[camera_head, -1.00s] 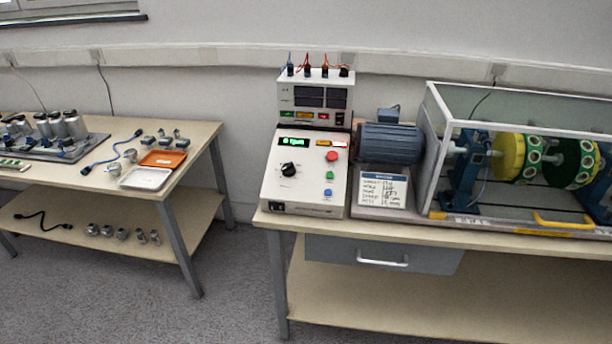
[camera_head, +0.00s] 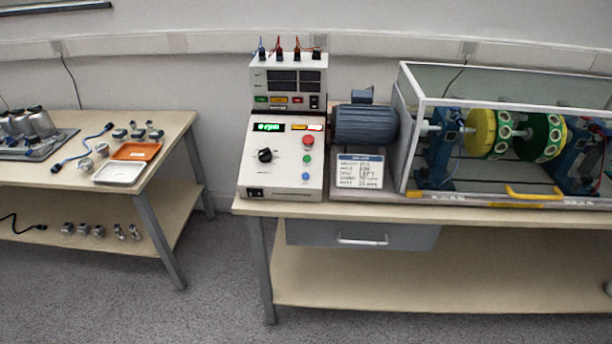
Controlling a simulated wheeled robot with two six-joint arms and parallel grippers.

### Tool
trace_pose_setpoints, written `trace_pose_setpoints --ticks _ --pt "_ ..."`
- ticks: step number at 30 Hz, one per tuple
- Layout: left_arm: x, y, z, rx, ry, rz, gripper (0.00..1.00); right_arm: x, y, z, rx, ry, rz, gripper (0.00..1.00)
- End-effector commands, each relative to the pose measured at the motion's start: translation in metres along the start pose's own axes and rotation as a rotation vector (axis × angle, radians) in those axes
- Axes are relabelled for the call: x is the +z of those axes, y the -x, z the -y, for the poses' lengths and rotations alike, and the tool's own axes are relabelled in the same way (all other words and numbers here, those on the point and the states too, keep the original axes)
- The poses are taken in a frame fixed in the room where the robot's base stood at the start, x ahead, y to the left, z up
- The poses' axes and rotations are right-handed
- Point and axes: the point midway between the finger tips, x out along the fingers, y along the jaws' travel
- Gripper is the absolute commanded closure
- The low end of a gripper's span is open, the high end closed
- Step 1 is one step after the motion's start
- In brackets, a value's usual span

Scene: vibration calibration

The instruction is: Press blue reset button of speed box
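The speed box (camera_head: 283,185) is a white sloped box at the left end of the right-hand table. Its green display (camera_head: 268,127) is lit and a black knob (camera_head: 265,155) sits below it. The blue reset button (camera_head: 305,176) is the lowest of three buttons on the right side of its face. A green button (camera_head: 307,159) and a red button (camera_head: 308,141) are above it. Nothing covers the blue button. Neither of my grippers is in view.
A grey-blue motor (camera_head: 365,124) and a glass-walled rotor rig (camera_head: 500,188) stand right of the box. A meter unit (camera_head: 289,85) stands behind it. A second table (camera_head: 172,132) with trays and parts is at the left. Carpeted floor (camera_head: 190,290) between and before the tables is clear.

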Motion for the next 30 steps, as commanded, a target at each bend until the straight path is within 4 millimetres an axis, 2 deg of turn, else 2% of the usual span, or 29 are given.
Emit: trace_pose_setpoints --ticks 1,7,30 --pt "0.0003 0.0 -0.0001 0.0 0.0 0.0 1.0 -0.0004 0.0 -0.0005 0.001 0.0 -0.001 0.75" --pt "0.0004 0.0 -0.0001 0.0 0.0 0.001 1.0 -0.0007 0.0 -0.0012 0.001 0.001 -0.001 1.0" --pt "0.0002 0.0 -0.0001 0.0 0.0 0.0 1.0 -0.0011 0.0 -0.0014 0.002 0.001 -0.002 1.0"
